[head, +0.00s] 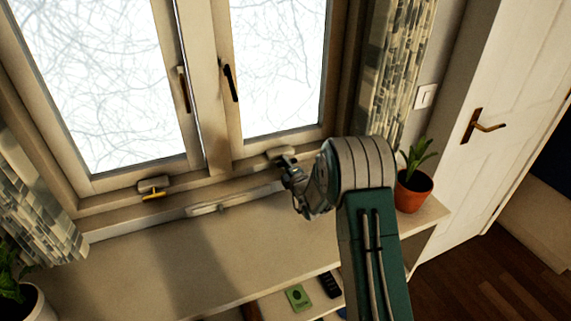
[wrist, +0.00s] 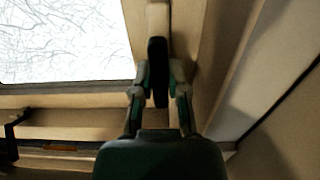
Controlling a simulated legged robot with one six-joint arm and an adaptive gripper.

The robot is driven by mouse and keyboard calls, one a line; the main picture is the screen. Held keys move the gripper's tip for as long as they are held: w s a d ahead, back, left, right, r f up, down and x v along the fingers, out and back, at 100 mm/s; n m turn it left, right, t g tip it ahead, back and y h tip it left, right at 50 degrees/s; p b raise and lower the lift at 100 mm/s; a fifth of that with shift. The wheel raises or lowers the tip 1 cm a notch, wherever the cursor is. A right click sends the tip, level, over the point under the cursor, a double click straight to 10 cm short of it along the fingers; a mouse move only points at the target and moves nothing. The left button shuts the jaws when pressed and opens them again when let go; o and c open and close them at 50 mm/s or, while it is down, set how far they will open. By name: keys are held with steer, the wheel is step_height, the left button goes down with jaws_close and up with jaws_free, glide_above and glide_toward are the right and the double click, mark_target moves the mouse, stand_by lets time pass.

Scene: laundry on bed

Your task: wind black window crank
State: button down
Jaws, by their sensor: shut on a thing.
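The black window crank (wrist: 158,68) is upright in the wrist view, between the two fingers of my gripper (wrist: 160,92). My gripper is shut on it, and the fingers cover part of its sides. In the head view my gripper (head: 287,165) is at the right end of the lower window frame, at the pale crank housing (head: 280,152). My arm and gripper hide most of the crank's black handle there.
A second crank with a yellow handle (head: 154,195) sits under the left window. A potted plant (head: 413,188) stands close right of my arm on the sill shelf (head: 150,265). The shelf's left-middle is clear.

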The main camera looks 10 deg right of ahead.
steer(key=shift+d+f, duration=0.15)
steer(key=shift+f, duration=0.15)
steer(key=c, duration=0.6)
jaws_free()
steer(key=shift+c, duration=0.2)
steer(key=shift+r, duration=0.1)
steer(key=s, duration=0.4)
steer(key=s+d, duration=0.1)
steer(key=s, duration=0.2)
steer(key=s+d, duration=0.1)
steer(key=s, duration=0.3)
steer(key=shift+s+d, duration=0.2)
steer(key=shift+s, duration=0.15)
